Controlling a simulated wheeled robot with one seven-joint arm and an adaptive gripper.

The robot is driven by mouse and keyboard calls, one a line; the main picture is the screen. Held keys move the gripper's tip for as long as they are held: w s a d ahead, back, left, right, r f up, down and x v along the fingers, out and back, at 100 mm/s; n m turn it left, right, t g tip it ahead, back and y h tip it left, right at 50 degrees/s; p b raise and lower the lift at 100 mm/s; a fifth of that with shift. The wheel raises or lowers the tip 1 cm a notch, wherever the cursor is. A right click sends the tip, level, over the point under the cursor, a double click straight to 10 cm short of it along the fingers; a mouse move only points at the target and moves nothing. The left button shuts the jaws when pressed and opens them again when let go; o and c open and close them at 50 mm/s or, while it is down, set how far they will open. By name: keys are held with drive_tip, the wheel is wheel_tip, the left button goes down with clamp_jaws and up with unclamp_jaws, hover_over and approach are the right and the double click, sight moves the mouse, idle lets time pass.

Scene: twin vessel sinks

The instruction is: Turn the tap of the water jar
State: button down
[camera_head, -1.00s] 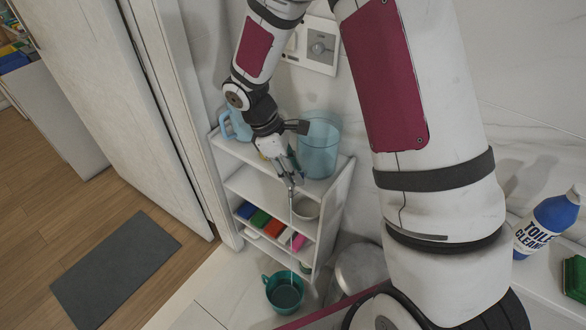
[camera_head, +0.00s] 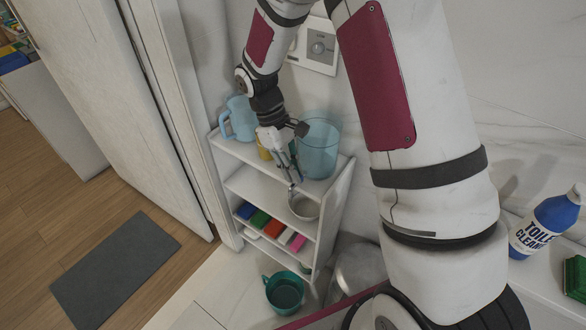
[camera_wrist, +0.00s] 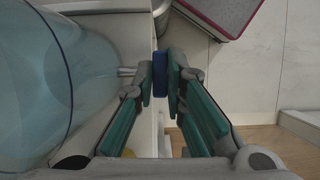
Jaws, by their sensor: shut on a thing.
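The water jar (camera_head: 322,133) is a clear blue cylinder on the top shelf. It fills the left of the wrist view (camera_wrist: 60,90). A small metal stem (camera_wrist: 126,72) sticks out from it toward my fingers. My gripper (camera_wrist: 160,92) is shut on the blue tap handle (camera_wrist: 161,68), with a teal-padded finger on each side. In the head view my gripper (camera_head: 288,166) is at the jar's left front, by the shelf edge. The small metal spout (camera_head: 291,187) hangs below it. The fingers partly hide the tap.
The white shelf rack (camera_head: 338,200) also holds a light-blue pitcher (camera_head: 241,118), a bowl (camera_head: 304,207) and several coloured items. A teal cup (camera_head: 285,293) stands on the floor below the tap. A toilet cleaner bottle (camera_head: 545,222) is at right. A grey mat (camera_head: 115,268) lies left.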

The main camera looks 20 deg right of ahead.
drive_tip(key=c, duration=1.6)
unclamp_jaws()
drive_tip(key=shift+c, duration=0.2)
drive_tip(key=v, duration=1.2)
drive_tip(key=shift+d+r, duration=0.1)
